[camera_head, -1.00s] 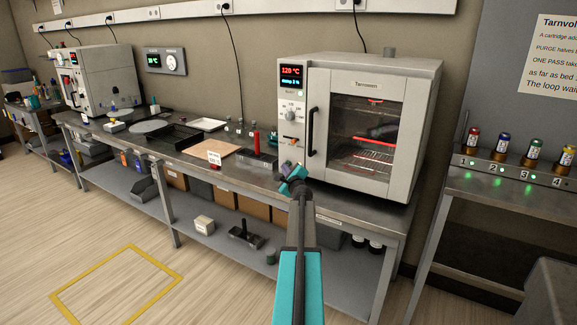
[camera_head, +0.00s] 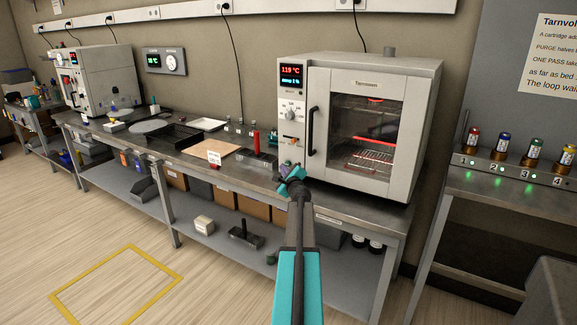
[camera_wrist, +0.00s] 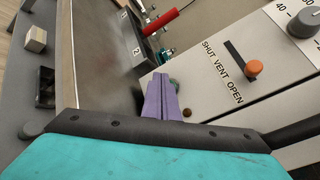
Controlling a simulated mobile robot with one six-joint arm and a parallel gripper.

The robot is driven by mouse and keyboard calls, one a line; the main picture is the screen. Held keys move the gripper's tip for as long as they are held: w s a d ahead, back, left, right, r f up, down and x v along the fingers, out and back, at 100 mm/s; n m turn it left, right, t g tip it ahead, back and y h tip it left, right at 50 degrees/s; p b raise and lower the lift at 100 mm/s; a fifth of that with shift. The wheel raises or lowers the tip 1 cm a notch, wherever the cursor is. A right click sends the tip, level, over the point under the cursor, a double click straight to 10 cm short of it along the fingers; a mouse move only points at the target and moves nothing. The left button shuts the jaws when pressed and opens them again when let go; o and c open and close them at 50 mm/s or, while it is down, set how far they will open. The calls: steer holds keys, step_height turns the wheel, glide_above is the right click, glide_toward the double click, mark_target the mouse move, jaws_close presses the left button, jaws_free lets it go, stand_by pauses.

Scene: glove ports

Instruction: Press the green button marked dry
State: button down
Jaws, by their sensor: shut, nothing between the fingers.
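The oven (camera_head: 425,130) stands on the metal bench with its glass door closed. In the wrist view its pale front panel shows a slider lettered SHUT VENT OPEN, with an orange knob (camera_wrist: 254,67). A green round button (camera_wrist: 175,83) shows partly beside my fingertips, and a small dark brown one (camera_wrist: 187,113) sits below it. No "dry" lettering is readable. My gripper (camera_head: 288,170) is shut and empty at the oven's lower left front. Its purple fingers (camera_wrist: 160,78) overlap the green button's edge in the wrist view; contact cannot be told.
A red-handled item (camera_wrist: 168,22) stands on the bench left of the oven, near a brown board (camera_head: 212,147). The door handle (camera_head: 311,131) sticks out right of the panel. Numbered coloured cartridges (camera_head: 502,147) stand on the right bench.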

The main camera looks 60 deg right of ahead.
stand_by(0.3)
steer(key=shift+a+b, duration=0.55)
steer(key=shift+a, duration=2.45)
